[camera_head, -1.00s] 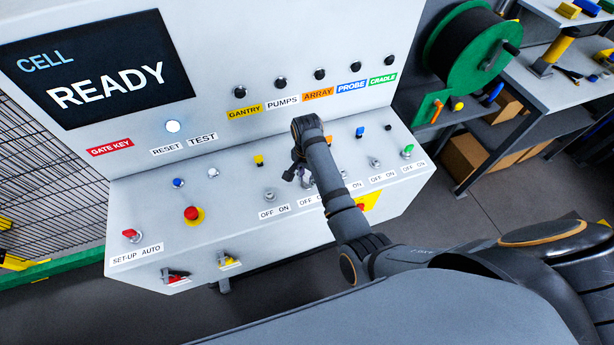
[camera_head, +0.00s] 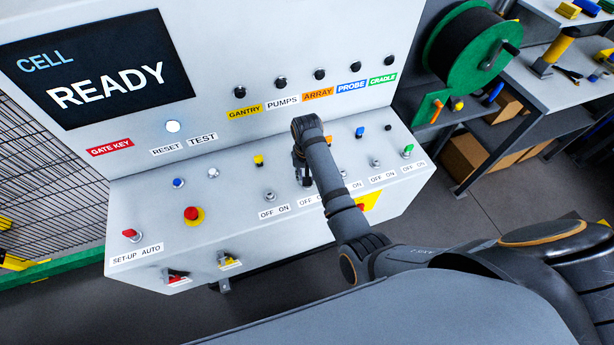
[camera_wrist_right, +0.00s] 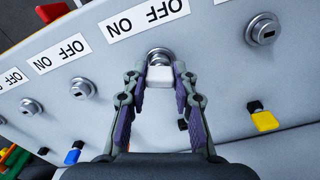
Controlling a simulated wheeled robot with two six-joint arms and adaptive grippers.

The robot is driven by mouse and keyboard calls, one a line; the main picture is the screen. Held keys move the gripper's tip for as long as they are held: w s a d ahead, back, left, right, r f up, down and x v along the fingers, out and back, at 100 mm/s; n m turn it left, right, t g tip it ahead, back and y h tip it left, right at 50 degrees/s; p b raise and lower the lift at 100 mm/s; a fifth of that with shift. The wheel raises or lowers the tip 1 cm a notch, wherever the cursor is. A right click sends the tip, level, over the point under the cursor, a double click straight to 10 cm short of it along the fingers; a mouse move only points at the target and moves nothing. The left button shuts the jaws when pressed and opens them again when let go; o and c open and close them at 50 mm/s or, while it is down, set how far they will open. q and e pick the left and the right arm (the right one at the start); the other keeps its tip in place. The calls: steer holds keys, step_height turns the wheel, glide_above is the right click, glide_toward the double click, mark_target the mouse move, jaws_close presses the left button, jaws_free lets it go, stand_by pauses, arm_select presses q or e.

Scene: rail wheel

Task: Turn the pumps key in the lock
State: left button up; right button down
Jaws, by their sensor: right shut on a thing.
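The white pumps key (camera_wrist_right: 159,77) sits at the front of a round metal lock (camera_wrist_right: 159,56) in the right wrist view, its head between my fingertips. My right gripper (camera_wrist_right: 159,82) is shut on this key from both sides. In the head view my right gripper (camera_head: 303,172) reaches down to the console's sloped top, below the PUMPS label (camera_head: 283,101). There my own wrist hides the key and lock. The key's slot angle is hidden by its head. My left gripper is not in view.
An empty lock (camera_wrist_right: 264,29) and the yellow key (camera_wrist_right: 264,118) stand on one side, another empty lock (camera_wrist_right: 82,88) on the other. A red emergency button (camera_head: 191,213) is farther left on the console (camera_head: 240,235). The screen (camera_head: 95,70) reads CELL READY.

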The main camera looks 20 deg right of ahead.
steer(key=n, duration=0.3)
steer(key=shift+n, duration=0.3)
steer(key=c, duration=1)
jaws_free()
steer(key=shift+n, duration=0.3)
